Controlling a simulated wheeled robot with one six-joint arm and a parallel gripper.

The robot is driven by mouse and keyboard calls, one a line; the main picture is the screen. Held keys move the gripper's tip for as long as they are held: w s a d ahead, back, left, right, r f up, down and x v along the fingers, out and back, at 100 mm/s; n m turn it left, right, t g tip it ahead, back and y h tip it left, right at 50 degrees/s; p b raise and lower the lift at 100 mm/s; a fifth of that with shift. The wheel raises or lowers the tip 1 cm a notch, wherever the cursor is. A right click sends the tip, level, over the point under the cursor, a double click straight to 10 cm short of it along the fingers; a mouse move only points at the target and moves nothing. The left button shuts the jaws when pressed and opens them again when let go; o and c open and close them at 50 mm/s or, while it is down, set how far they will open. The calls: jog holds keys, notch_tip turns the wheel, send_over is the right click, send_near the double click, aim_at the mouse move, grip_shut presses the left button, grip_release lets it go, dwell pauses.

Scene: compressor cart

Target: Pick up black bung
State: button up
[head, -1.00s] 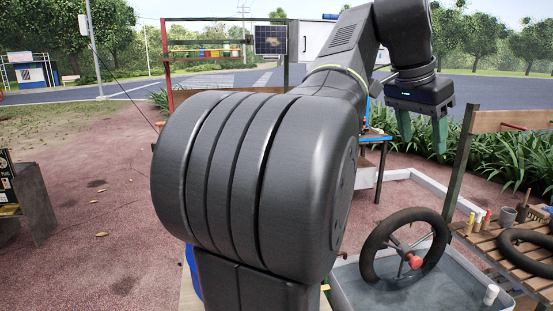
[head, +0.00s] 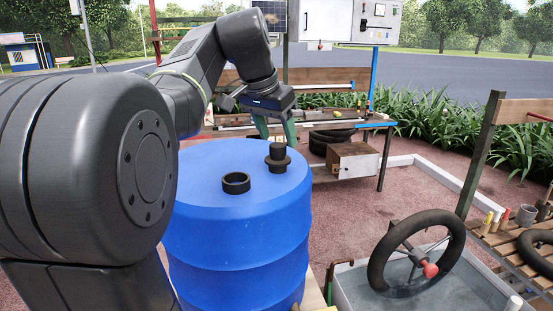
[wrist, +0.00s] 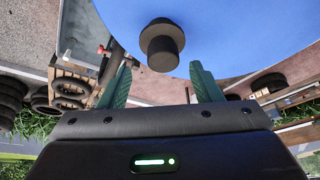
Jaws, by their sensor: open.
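The black bung (head: 277,157) stands upright on top of the blue drum (head: 225,225), near the drum's right side, with a wide flange and a narrower knob above it. A black ring-shaped opening (head: 236,183) lies on the drum top to the left of the bung. My gripper (head: 276,128) is open and empty, with green fingers just above and behind the bung in the head view. In the wrist view the bung (wrist: 162,45) is ahead of the fingers (wrist: 160,82), roughly centred between them and not touched.
A wheel with a red hub (head: 415,255) stands in a grey water trough at the right. A slatted wooden bench (head: 515,245) with small items is at the far right. A workbench (head: 345,125) with a brown box stands behind the drum.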

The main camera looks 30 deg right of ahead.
aim_at(278, 145)
jog(key=x, duration=0.6)
jog(key=shift+w+f+p, duration=0.2)
jog(key=shift+f+p, duration=0.05)
jog(key=shift+p, duration=0.1)
jog(key=c, duration=0.7)
